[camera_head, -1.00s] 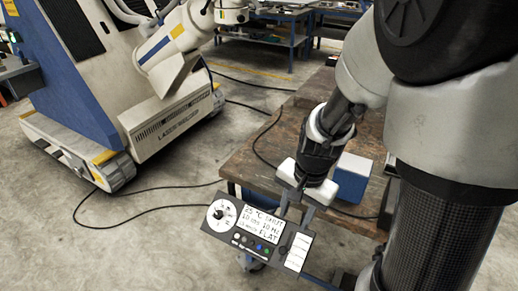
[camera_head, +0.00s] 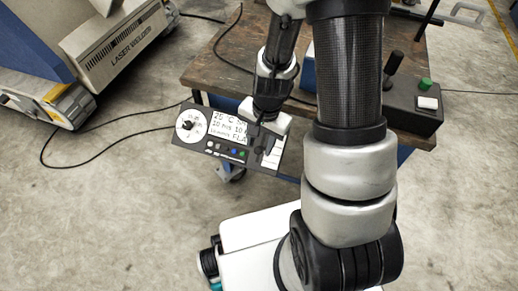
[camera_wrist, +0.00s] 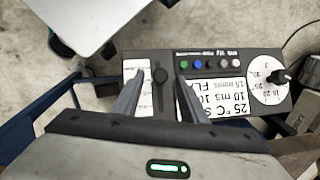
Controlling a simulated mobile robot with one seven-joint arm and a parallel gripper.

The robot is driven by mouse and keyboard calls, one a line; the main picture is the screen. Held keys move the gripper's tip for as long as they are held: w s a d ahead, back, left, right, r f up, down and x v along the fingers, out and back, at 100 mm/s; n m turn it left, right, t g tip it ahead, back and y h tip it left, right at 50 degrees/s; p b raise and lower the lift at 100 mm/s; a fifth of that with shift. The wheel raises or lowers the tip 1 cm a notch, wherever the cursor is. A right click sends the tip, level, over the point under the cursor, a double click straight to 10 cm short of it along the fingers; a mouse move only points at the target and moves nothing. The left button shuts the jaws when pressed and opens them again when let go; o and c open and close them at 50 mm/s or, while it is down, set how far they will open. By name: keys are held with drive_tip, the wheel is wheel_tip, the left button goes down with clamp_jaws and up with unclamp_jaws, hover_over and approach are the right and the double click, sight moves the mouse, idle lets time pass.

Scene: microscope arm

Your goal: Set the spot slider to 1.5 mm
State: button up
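The control panel (camera_head: 205,150) is a grey slab with a round white dial, a display and a row of coloured buttons. It also shows upside down in the wrist view (camera_wrist: 205,55). My gripper (camera_wrist: 158,80) is open over this end, one finger on each side of the knob, with visible gaps. In the head view my gripper (camera_head: 262,148) covers part of the slider end. The scale figures are too small to read, and a finger hides part of the strip.
The display (camera_wrist: 212,97) and dial (camera_wrist: 268,80) are beside the slider. A wooden workbench (camera_head: 222,67) stands behind the panel, with a black box (camera_head: 408,110) carrying a green button at the right. The laser welder (camera_head: 120,50) stands at the upper left; cables cross the floor.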

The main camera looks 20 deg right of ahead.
drive_tip(key=shift+w+a+f, duration=0.1)
drive_tip(key=shift+f, duration=0.9)
clamp_jaws()
drive_tip(key=shift+w+d+r+p, duration=0.35)
drive_tip(key=shift+w+d+r, duration=0.1)
drive_tip(key=shift+w+r, duration=0.2)
drive_tip(key=shift+w+d+r, duration=0.1)
drive_tip(key=shift+w+d, duration=0.1)
unclamp_jaws()
wheel_tip(320, 180, up, 17)
drive_tip(key=s+d+p, duration=0.1)
drive_tip(key=p, duration=0.4)
drive_tip(key=shift+s+d+r, duration=0.15)
drive_tip(key=shift+s, duration=0.05)
